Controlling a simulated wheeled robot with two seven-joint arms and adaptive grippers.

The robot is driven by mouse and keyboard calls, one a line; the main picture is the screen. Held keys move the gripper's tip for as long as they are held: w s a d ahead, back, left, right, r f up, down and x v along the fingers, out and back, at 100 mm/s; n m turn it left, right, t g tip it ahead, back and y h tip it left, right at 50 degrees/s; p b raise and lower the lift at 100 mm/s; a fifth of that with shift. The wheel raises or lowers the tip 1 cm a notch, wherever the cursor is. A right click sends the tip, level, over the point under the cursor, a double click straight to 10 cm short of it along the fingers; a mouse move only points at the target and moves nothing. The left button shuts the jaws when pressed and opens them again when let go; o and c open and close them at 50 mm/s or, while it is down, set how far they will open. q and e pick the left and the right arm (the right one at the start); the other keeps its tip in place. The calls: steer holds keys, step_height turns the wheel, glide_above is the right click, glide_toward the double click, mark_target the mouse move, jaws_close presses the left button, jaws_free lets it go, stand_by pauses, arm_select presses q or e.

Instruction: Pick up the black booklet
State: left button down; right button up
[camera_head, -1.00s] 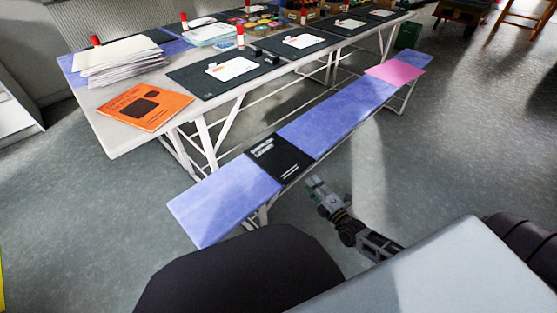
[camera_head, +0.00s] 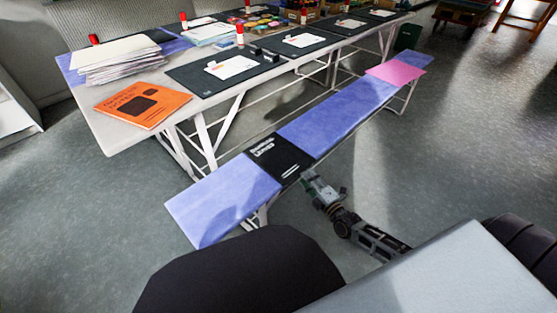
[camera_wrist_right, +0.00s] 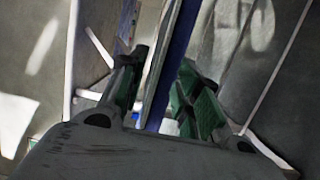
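The black booklet (camera_head: 279,158) with white print lies flat across the blue-topped bench (camera_head: 340,110), its near edge at the bench's front side. My right gripper (camera_head: 308,181) is just off that near edge, in front of the bench. In the right wrist view my right gripper (camera_wrist_right: 165,85) is open, with its two green-padded fingers apart. A thin edge-on strip with a blue band runs between the fingers. I cannot tell whether the booklet's edge is part of it, or whether a finger touches it. My left gripper is not in view.
The long table (camera_head: 110,130) behind the bench holds an orange booklet (camera_head: 143,105), a paper stack (camera_head: 118,60) and black mats. A pink sheet (camera_head: 396,72) lies at the bench's far end. The grey floor right of the bench is clear.

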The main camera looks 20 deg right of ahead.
steer(key=shift+w+a+b, duration=0.15)
steer(key=shift+w+b, duration=0.25)
steer(key=shift+w, duration=0.7)
jaws_close()
